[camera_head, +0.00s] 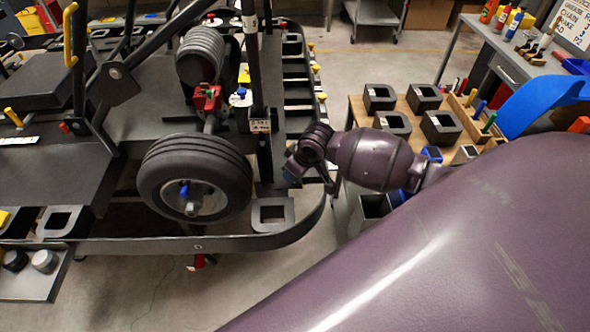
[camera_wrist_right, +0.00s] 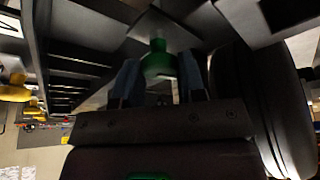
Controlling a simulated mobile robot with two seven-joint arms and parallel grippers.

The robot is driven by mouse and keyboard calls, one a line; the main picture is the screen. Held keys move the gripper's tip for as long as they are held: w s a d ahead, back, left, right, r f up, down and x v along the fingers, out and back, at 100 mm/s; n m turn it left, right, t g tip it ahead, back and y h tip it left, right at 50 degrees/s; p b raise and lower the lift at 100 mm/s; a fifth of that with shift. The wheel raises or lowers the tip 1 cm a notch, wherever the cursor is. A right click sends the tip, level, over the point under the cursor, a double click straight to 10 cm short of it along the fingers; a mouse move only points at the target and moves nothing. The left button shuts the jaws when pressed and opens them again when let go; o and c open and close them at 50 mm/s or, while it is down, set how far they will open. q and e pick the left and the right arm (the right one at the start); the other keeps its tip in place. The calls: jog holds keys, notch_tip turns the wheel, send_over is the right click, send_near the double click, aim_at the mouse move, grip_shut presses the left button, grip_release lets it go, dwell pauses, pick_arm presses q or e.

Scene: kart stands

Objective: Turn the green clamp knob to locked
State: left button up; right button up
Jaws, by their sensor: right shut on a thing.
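The green clamp knob (camera_wrist_right: 158,62) shows in the right wrist view, between the two blue-grey fingers of my right gripper (camera_wrist_right: 160,78). The fingers are shut on it, one on each side. In the head view my right gripper (camera_head: 291,172) is beside the kart's post, to the right of the front wheel. The knob cannot be made out in the head view; the arm and kart parts hide it. My left gripper is in neither view.
A black kart wheel (camera_head: 160,172) is left of my right gripper; it also shows close on the right in the right wrist view (camera_wrist_right: 250,110). A dark bumper (camera_head: 150,245) curves below. A wooden table (camera_head: 352,110) with black blocks stands right. My arm covers the lower right.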

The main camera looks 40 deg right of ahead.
jog(key=shift+m, duration=0.7)
jog(key=o, duration=0.9)
jog(key=a+v, duration=0.1)
jog(key=v, duration=0.9)
jog(key=shift+s+d+r, duration=0.25)
jog(key=shift+d+r, duration=0.1)
